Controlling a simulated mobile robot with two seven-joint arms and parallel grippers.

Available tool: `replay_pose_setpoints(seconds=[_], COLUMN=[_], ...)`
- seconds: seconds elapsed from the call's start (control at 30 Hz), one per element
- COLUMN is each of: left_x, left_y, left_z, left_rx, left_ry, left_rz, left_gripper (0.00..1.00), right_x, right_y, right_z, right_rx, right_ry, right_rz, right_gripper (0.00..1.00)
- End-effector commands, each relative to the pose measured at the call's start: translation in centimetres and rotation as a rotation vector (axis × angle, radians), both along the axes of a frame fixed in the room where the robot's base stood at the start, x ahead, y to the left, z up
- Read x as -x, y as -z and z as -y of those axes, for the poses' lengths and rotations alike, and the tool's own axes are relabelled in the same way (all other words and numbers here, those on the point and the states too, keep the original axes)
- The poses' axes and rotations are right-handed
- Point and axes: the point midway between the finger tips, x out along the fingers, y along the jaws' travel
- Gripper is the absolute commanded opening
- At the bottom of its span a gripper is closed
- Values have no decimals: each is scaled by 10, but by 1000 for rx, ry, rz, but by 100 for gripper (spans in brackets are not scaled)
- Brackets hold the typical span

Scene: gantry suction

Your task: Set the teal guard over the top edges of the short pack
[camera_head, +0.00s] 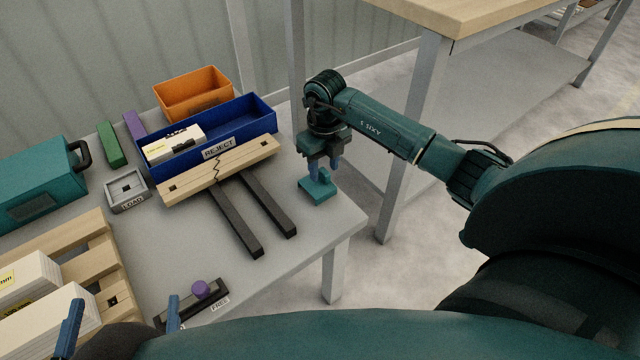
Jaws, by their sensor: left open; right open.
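A small teal piece with an upright tab, which looks like the teal guard (314,192), lies at the right edge of the grey table. My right gripper (326,168) is open right above it, fingers pointing down near the tab; whether they touch it I cannot tell. White packs stand on a wooden pallet at the lower left, one behind (28,278) and one in front (58,322); which is the short pack I cannot tell. My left gripper (121,320) is open at the bottom left, its blue fingers wide apart near the front pack, partly hiding it.
A blue REJECT bin (255,113) holds a white box, with an orange bin (195,92) behind. A cracked wooden board (195,180) lies by two dark bars (238,225). A teal toolbox (35,185) stands left. A dark FREE-labelled holder with purple knob (203,289) is in front.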

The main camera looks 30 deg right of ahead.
Motion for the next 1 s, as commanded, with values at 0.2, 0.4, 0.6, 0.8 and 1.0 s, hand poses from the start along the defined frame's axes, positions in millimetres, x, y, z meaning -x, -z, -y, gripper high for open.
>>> replay_pose_setpoints(seconds=[0.2, 0.4, 0.6, 0.8, 1.0], left_x=[1, 1, 1, 1, 1], left_y=[0, -1, -1, -1, 0], left_z=[3, 3, 3, 3, 3], left_rx=[4, 4, 5, 5, 5], left_ry=[15, 15, 15, 15, 15], left_rz=[45, 46, 46, 45, 45], left_gripper=[100, 100, 100, 100, 100], right_x=[0, 0, 0, 0, 0], right_y=[19, 18, 18, 18, 18], right_z=[1, 1, 1, 1, 1], right_rx=[1, 1, 1, 1, 1], right_ry=[0, -1, -1, -1, -1], right_rz=[0, 1, 1, 1, 1], right_gripper=[42, 42, 25, 9, 0])
